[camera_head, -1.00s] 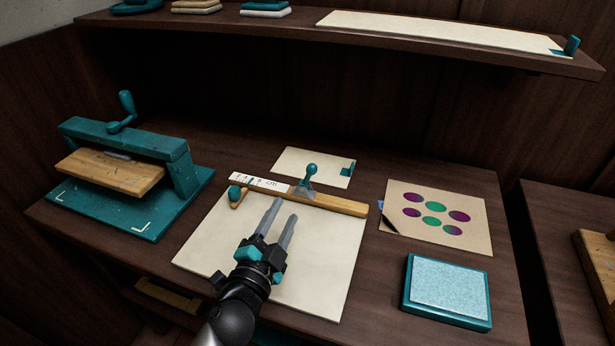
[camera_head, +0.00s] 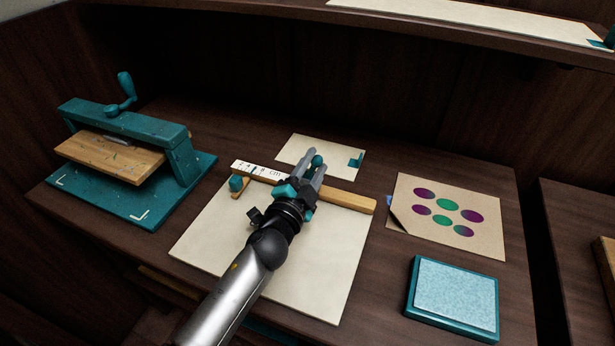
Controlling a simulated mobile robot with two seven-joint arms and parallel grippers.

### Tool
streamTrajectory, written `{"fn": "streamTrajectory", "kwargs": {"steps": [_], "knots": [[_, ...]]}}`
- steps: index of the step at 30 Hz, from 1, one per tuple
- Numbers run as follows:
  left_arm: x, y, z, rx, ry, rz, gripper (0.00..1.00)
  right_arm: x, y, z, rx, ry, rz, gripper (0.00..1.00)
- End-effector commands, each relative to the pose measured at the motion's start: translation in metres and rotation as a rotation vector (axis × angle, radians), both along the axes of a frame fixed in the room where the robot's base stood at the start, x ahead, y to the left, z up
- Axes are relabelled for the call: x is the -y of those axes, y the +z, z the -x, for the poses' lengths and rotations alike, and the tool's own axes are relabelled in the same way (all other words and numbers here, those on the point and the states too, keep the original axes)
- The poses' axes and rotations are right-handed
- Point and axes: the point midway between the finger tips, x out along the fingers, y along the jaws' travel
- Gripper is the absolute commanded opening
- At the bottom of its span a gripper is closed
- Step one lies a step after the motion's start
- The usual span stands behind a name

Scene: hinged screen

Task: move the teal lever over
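The teal lever's round knob (camera_head: 318,160) stands at the wooden bar (camera_head: 348,200) behind the large cream sheet (camera_head: 310,265). My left gripper (camera_head: 316,158) reaches over the sheet, its two grey fingers apart with the knob between or just behind them. I cannot tell whether the fingers touch it. The lever's stem and metal foot are hidden behind the gripper. A second teal knob (camera_head: 236,183) sits at the bar's left end, beside a white printed scale (camera_head: 257,172). My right gripper is not in view.
A teal press (camera_head: 125,122) with a crank stands at the left. A small cream card (camera_head: 300,150) lies behind the bar. A card with coloured dots (camera_head: 455,232) and a teal-framed pad (camera_head: 453,298) lie at the right. A shelf (camera_head: 480,38) overhangs the back.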

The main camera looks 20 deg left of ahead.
Motion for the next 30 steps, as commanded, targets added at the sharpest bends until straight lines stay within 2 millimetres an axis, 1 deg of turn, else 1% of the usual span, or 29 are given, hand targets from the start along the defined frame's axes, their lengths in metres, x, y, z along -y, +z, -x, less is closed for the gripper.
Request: {"fn": "streamTrajectory", "kwargs": {"steps": [1,9,14,23,30], "knots": [[0.0,-0.002,0.002,-0.004,0.0,0.001,0.35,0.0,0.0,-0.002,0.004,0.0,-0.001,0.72],[0.0,-0.001,0.002,-0.004,0.0,0.001,0.04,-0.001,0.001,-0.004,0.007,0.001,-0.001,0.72],[0.002,-0.003,0.002,-0.004,0.0,0.002,0.04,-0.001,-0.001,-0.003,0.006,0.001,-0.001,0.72],[0.015,-0.012,0.003,-0.005,0.0,0.003,0.02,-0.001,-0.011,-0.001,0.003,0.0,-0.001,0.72],[0.016,-0.012,0.003,-0.008,0.001,0.002,0.02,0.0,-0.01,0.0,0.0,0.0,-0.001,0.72]]}}
